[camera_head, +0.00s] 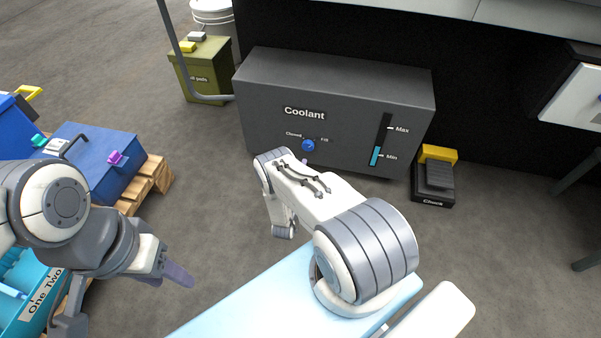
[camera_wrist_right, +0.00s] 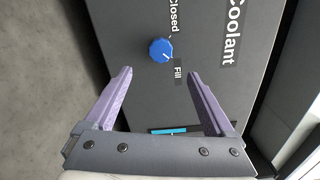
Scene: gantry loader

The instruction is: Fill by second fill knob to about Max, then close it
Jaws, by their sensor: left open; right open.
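The blue fill knob (camera_head: 308,145) sits on the front of the grey Coolant box (camera_head: 270,115), between the labels Closed and Fill. In the right wrist view the knob (camera_wrist_right: 160,50) has a pale mark that points toward Fill. The gauge (camera_head: 386,125) has cyan liquid up to slightly above Min, well below Max. My right gripper (camera_wrist_right: 161,73) is open and empty, its fingers apart and facing the panel near the knob, not touching it. My left gripper (camera_head: 178,274) is open and empty at the lower left, far from the box.
A black pedal labelled Chuck (camera_head: 434,185) with a yellow top stands right of the box. An olive bin (camera_head: 205,75) and white bucket (camera_head: 212,12) stand behind left. A blue toolbox (camera_head: 95,165) rests on a pallet at left. The floor before the box is clear.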

